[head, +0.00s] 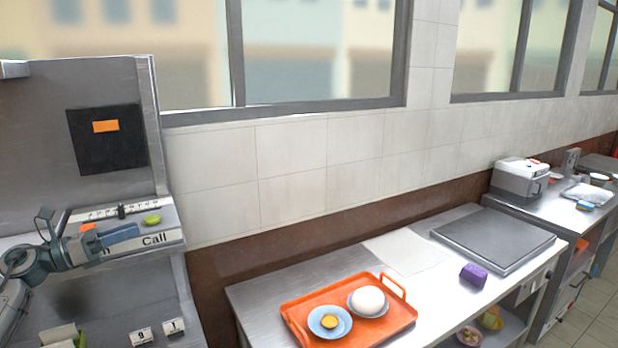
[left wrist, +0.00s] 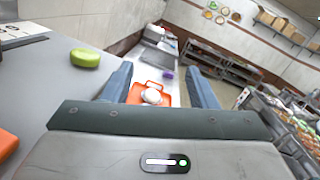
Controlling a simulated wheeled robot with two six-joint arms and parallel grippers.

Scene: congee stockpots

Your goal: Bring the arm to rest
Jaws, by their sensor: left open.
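My left gripper (head: 130,232) reaches in from the left over the metal shelf marked "Call" (head: 172,238). It is open, and nothing shows between its fingers. In the left wrist view the two blue-grey fingers of the left gripper (left wrist: 161,80) stand wide apart. A green oval object (head: 152,219) lies on the shelf just beyond the fingertips; it also shows left of the fingers in the left wrist view (left wrist: 88,58). My right gripper is not in view.
An orange piece (head: 88,228) is beside the gripper on the shelf. On the counter to the right are an orange tray (head: 403,318) with a white bun (head: 367,299) and a blue bowl (head: 318,326), a purple block (head: 473,274) and a metal plate (head: 490,236).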

